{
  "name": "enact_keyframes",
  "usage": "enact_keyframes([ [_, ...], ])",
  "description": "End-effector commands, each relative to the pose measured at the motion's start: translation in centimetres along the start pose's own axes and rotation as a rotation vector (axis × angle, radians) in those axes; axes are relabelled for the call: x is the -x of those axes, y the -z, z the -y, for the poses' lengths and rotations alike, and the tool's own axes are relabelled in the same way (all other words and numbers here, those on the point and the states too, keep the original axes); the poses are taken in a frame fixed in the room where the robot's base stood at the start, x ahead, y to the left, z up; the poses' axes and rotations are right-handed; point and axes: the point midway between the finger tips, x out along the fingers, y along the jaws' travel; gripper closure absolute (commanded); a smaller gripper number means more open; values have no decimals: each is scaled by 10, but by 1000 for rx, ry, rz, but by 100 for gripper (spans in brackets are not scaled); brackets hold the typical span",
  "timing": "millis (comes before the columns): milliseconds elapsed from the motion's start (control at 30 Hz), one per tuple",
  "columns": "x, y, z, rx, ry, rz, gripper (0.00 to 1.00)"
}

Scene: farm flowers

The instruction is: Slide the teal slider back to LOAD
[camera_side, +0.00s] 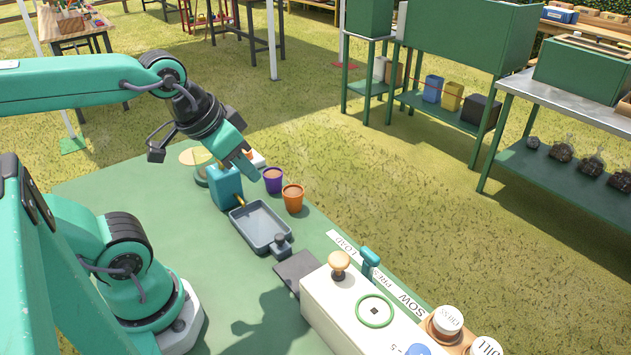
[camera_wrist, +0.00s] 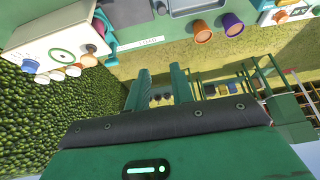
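The teal slider (camera_side: 370,258) stands upright at the back edge of a white box (camera_side: 345,305), beside a label strip. It is between the LOAD label (camera_side: 345,245) and a middle label that I cannot read surely; the SOW label (camera_side: 410,304) is further right. In the wrist view the white box (camera_wrist: 62,30) is at the upper left and the LOAD label (camera_wrist: 147,42) at top centre. My gripper (camera_side: 246,163) is up and left of the slider, well apart from it, above the far end of the table. In the wrist view its fingers (camera_wrist: 159,88) are apart with nothing between.
A teal can (camera_side: 226,188), a grey tray (camera_side: 259,228), a purple pot (camera_side: 273,180) and an orange pot (camera_side: 293,198) stand between my gripper and the box. A wooden knob (camera_side: 339,261) rises close left of the slider. Jars (camera_side: 447,320) stand at the right.

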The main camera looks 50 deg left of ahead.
Motion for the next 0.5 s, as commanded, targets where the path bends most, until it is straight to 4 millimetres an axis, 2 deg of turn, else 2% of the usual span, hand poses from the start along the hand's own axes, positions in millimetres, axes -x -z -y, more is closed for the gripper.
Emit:
enact_keyframes([
  [33, 0, 1, -1, 0, -1, 3, 67],
  [200, -3, 9, -5, 0, -10, 28, 36],
  [500, -19, 39, -28, 4, -37, 127, 36],
])
